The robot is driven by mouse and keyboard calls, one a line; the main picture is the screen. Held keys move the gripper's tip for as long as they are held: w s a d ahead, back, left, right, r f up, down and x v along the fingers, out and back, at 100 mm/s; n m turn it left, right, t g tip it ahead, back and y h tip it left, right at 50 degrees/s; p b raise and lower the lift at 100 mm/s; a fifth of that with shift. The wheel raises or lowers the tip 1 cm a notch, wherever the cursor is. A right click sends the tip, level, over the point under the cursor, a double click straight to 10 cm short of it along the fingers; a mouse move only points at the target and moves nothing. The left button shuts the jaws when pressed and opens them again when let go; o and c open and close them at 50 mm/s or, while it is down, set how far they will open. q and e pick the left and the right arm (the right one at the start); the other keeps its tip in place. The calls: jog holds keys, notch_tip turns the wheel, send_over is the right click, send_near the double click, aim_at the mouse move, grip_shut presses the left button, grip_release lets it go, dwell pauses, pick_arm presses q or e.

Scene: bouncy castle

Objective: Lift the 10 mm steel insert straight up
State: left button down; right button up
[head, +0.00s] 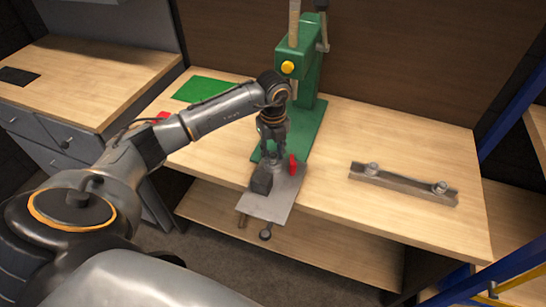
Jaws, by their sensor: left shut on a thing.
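My left gripper (268,156) points down over the metal plate (268,205) at the front of the green press. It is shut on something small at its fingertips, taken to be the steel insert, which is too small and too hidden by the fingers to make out. A dark block (262,180) sits on the plate just below and in front of the fingers. Whether the insert touches the block or the plate cannot be told. My right gripper is not in view.
The green press (306,85) with a yellow button stands behind my left gripper. A red part (292,165) is close on its right. A metal rail (403,184) with two knobs lies on the right of the workbench (400,130). A green mat (202,89) lies behind my arm.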

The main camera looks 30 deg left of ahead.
aim_at(273, 156)
pick_arm(q)
jog(key=shift+r, duration=0.1)
jog(key=shift+w+r+b, duration=0.1)
jog(key=shift+r+b, duration=0.3)
jog(key=shift+r, duration=0.1)
notch_tip(273, 156, up, 2)
jog(key=shift+r+b, duration=0.15)
jog(key=shift+b, duration=0.3)
jog(key=s+d+r+b, duration=0.2)
jog(key=s+d+r, duration=0.6)
jog(key=s, duration=0.3)
jog(key=shift+s+r, duration=0.35)
jog(key=shift+r, duration=0.45)
